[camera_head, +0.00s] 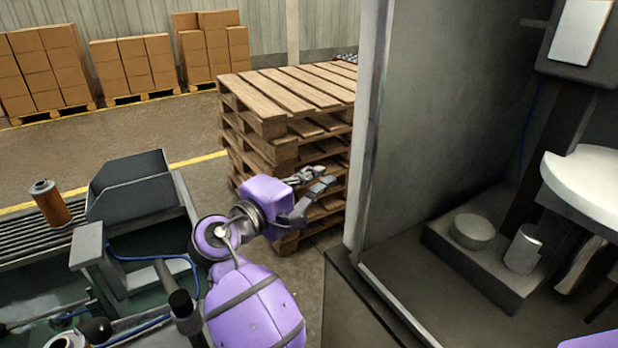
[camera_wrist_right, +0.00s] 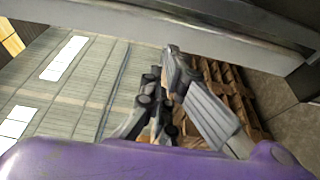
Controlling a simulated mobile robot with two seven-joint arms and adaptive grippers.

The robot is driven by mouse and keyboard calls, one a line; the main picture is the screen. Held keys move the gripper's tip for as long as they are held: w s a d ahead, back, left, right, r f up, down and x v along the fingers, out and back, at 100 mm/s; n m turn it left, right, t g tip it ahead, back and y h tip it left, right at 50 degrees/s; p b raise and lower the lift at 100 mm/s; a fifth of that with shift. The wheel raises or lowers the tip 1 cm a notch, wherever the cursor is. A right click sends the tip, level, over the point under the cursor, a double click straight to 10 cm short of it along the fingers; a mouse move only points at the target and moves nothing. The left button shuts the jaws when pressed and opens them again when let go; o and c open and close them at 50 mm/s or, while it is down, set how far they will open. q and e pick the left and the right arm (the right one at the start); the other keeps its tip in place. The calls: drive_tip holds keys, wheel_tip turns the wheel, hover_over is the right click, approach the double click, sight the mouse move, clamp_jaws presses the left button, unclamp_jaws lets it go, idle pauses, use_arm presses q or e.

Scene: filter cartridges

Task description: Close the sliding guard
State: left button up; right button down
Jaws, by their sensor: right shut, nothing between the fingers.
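The machine enclosure (camera_head: 455,80) stands open at the right, and its grey interior shows. A tall pale upright panel edge (camera_head: 369,120) borders the opening on its left; I cannot tell whether this is the sliding guard or the fixed frame. No handle shows clearly. My right gripper (camera_head: 318,185) is shut and empty, left of this edge and apart from it, in front of the pallets. In the right wrist view its fingers (camera_wrist_right: 172,65) lie below a long grey bar (camera_wrist_right: 190,28), perhaps an edge of the machine. My left gripper is not in view.
Wooden pallets (camera_head: 290,100) are stacked behind my right gripper. Inside the enclosure are a grey block (camera_head: 460,250) with round pieces and a white curved part (camera_head: 590,180). An orange filter cartridge (camera_head: 50,203) stands by a grey bin (camera_head: 135,205) at left.

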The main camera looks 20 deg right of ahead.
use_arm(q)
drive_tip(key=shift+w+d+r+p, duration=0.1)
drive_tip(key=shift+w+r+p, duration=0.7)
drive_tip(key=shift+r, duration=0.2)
use_arm(e)
drive_tip(key=d, duration=0.3)
drive_tip(key=s+d, duration=0.1)
drive_tip(key=d, duration=0.1)
drive_tip(key=shift+d+f, duration=0.1)
drive_tip(key=shift+d, duration=0.25)
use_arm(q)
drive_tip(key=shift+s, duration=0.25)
use_arm(e)
drive_tip(key=shift+s+d, duration=0.1)
drive_tip(key=shift+s, duration=0.05)
